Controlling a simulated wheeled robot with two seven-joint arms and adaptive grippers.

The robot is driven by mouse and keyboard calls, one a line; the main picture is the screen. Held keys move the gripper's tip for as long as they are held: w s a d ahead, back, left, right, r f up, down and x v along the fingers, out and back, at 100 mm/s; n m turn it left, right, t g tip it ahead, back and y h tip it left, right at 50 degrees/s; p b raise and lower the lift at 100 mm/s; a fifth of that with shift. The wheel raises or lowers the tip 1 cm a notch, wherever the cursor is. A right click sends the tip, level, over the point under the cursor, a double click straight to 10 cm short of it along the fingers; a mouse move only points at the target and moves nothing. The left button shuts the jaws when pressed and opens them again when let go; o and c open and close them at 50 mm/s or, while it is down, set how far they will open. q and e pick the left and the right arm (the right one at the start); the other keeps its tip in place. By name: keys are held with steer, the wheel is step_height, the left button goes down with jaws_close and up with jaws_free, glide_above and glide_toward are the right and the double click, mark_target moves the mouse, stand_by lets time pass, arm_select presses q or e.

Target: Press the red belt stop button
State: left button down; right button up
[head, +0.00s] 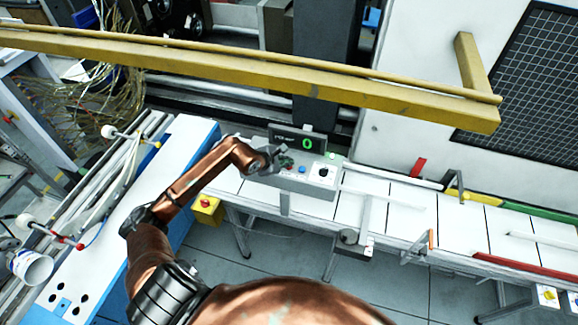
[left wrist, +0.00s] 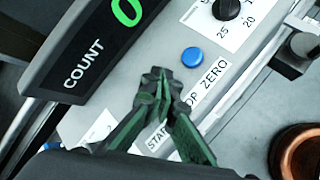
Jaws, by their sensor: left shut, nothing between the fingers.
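My left gripper (head: 284,163) is shut and empty, over the left part of a grey control panel (head: 312,184). In the left wrist view its green-padded fingertips (left wrist: 157,76) meet just left of a blue button (left wrist: 193,57). The printed labels there include ZERO and partly covered words, one ending in "OP" and one starting with "STAR". No red button shows on the panel; the fingers hide the area above those partly covered labels. I cannot tell whether the fingertips touch the panel. My right gripper is not in view.
A count display (head: 297,140) reading 0 stands behind the panel. A black dial (left wrist: 226,9) is right of the blue button. A yellow box with a red button (head: 206,203) hangs below the table. A yellow beam (head: 270,75) crosses above. A copper-coloured round part (left wrist: 301,150) is at lower right.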

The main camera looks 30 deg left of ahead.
arm_select(q)
steer(key=shift+f+b, duration=0.3)
steer(key=shift+f, duration=0.05)
stand_by(0.6)
steer(key=shift+r+p, duration=0.35)
steer(key=shift+r, duration=0.65)
steer(key=shift+r+p, duration=0.9)
steer(key=shift+r, duration=1.6)
